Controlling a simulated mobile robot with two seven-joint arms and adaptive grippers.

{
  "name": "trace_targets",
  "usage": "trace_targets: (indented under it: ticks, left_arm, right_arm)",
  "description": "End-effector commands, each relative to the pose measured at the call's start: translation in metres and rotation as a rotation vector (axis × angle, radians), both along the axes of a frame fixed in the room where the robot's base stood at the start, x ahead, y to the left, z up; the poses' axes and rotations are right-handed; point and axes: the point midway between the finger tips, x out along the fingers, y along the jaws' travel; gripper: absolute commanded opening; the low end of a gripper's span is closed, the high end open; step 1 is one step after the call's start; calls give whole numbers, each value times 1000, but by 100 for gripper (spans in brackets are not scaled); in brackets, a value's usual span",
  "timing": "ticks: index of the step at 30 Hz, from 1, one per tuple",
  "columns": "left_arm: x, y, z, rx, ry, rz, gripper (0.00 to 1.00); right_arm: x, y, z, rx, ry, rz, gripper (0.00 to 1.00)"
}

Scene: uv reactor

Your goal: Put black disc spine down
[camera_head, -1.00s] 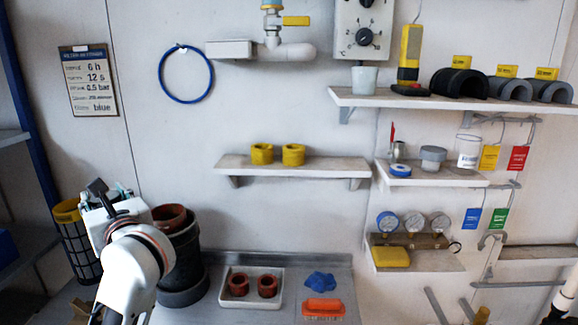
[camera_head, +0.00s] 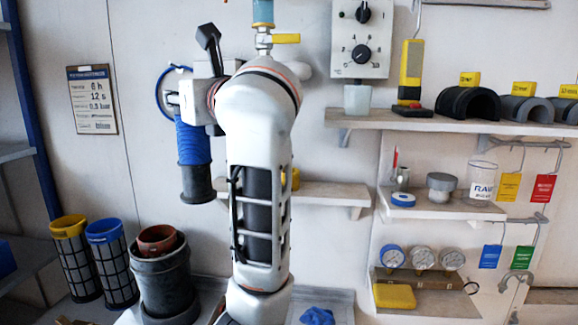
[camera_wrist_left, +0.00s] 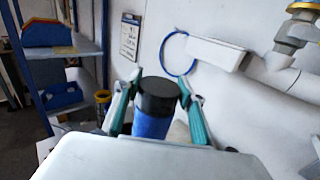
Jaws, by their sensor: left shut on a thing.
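My left gripper (camera_head: 185,98) is raised in front of the back wall. It is shut on a ribbed blue cylinder with a dark flanged lower end, the spine (camera_head: 193,146), which hangs nearly upright in the air. In the left wrist view the teal fingers (camera_wrist_left: 158,92) stand on both sides of its black top disc (camera_wrist_left: 157,98), with the blue body below. My forearm hides part of the middle shelf and the bench below it. My right gripper is out of view.
Yellow-rimmed (camera_head: 69,225) and blue-rimmed (camera_head: 103,231) mesh baskets stand at the lower left, beside a dark pot (camera_head: 164,278) with a brown rim. A loaded upper shelf (camera_head: 460,124) juts out at right. A blue hose ring (camera_wrist_left: 176,50) hangs on the wall behind.

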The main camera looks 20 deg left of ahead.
Motion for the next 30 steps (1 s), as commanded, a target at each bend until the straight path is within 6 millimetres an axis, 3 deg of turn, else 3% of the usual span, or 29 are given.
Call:
trace_targets:
  ticks: [17,21,30]
  left_arm:
    - [123,32,5,6,2,6,0]
    - [151,38,4,6,1,4,0]
    - [170,42,-3,2,-1,1,0]
  right_arm:
    - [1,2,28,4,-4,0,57]
    - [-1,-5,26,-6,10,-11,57]
    - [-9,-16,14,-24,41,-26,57]
